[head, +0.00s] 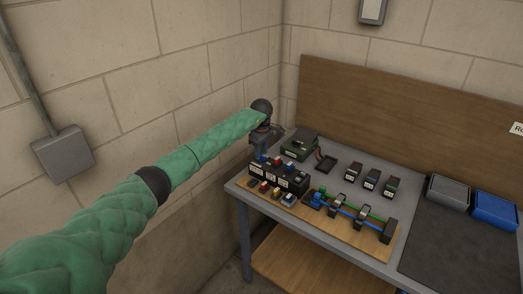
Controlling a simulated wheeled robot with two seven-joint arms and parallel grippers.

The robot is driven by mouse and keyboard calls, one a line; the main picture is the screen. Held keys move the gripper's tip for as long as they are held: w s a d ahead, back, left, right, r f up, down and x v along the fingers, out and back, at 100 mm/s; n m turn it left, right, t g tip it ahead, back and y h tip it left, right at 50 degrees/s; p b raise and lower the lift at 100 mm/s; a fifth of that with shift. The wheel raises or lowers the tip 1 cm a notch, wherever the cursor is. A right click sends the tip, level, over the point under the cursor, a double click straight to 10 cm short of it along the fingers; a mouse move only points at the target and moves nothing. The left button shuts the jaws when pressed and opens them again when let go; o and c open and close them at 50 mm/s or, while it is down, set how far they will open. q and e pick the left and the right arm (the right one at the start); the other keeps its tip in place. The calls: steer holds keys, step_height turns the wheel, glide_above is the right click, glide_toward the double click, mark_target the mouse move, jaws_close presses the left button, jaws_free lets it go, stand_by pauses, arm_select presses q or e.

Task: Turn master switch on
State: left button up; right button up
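My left arm reaches in from the left to the far left corner of the bench. My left gripper (260,157) points down there, close to a dark block with red and blue parts (283,178). The gripper is small and dark, so I cannot tell if its fingers are open or touching anything. A dark green box (300,144) stands just right of the gripper with a red lead at its right side. I cannot make out which part is the master switch or its position. My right gripper is not in view.
A wooden board (348,238) on the grey bench carries blue and green tubes and black brackets. Several small dark modules (371,179) stand behind it. A grey bin (447,190) and a blue bin (495,208) are at right, behind a bare dark mat (450,255). Walls close off the left corner.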

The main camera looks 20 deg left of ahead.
arm_select(q)
steer(key=shift+s+f, duration=0.15)
steer(key=shift+f, duration=0.35)
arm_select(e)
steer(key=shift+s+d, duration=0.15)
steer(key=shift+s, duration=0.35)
arm_select(q)
jaws_close()
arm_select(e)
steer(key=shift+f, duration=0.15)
